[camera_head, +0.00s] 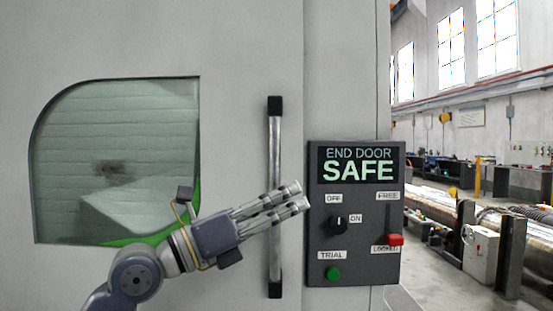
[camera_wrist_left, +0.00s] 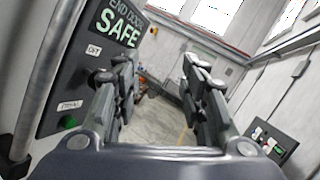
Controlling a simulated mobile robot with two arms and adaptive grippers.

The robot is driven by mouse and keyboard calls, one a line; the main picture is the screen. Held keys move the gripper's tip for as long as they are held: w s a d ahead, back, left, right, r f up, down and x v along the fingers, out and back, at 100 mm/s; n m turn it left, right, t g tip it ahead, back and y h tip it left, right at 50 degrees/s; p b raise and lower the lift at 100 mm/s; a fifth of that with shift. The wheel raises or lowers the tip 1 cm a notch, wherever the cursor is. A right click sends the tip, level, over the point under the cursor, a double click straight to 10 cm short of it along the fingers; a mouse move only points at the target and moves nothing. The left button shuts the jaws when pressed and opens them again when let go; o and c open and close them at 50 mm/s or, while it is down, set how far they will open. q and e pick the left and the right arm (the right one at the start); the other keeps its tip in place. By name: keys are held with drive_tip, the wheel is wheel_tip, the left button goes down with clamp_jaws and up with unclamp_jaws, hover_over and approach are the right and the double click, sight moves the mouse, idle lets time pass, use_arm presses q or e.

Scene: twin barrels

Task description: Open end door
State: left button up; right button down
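The end door (camera_head: 230,40) is a large grey panel with a window, and it looks closed. Its vertical metal handle (camera_head: 275,150) has black ends; it also shows at the left of the left wrist view (camera_wrist_left: 45,80). The control panel (camera_head: 360,265) reads "END DOOR SAFE". Its black knob (camera_head: 337,224) sits between OFF and ON, its setting hard to read. The red slider (camera_head: 395,239) is low, by LOCKED. My left gripper (camera_head: 305,196) crosses in front of the handle, fingertips near the panel's left edge. Its fingers are apart with nothing between them; the handle is outside them.
A green button (camera_head: 332,273) marked TRIAL is low on the panel. Right of the panel lies a workshop hall with benches, posts and a white box (camera_head: 481,252). The left wrist view shows another dark panel (camera_wrist_left: 273,142) with buttons at lower right.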

use_arm(q)
wheel_tip(320, 180, up, 3)
drive_tip(key=w+a+m+t+y, duration=0.1)
drive_tip(key=w+a+t+y, duration=0.1)
drive_tip(key=y, duration=0.2)
drive_tip(key=n+t+y, duration=0.1)
drive_tip(key=t+y, duration=0.2)
drive_tip(key=y, duration=0.2)
approach(272, 156)
drive_tip(key=p+x, duration=0.3)
drive_tip(key=x, duration=0.6)
drive_tip(key=shift+w+d+p, duration=0.2)
drive_tip(key=shift+w+p, duration=0.1)
drive_tip(key=shift+p, duration=0.1)
drive_tip(key=shift+x, duration=0.8)
drive_tip(key=shift+f, duration=0.1)
drive_tip(key=shift+c, duration=0.3)
clamp_jaws()
